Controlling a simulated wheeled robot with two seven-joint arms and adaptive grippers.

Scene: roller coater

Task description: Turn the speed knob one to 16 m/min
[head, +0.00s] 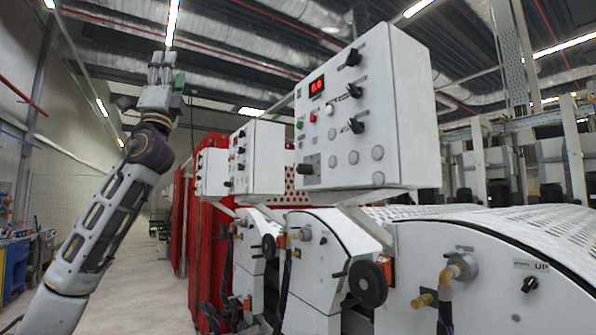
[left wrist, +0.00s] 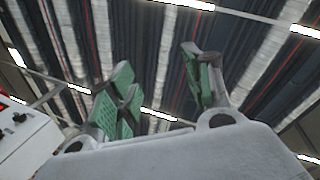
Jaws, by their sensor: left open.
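The nearest white control box (head: 392,110) has a red digital display (head: 317,86) that seems to read 0.0. Its face carries several black knobs, including an upper knob (head: 353,58), a middle knob (head: 354,91) and a lower knob (head: 356,125). The labels are too small to read, so I cannot tell which is speed knob one. My left gripper (head: 162,64) is raised, pointing up, left of the boxes and apart from them. In the left wrist view its green-padded fingers (left wrist: 160,88) are spread and empty. My right gripper is not in view.
Two similar control boxes (head: 258,158) (head: 211,172) stand behind the nearest one. Below are white rounded machine housings (head: 480,285) with a black handwheel (head: 368,284) and brass fittings. Red curtains (head: 207,225) hang behind. The aisle floor (head: 140,285) at left is open.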

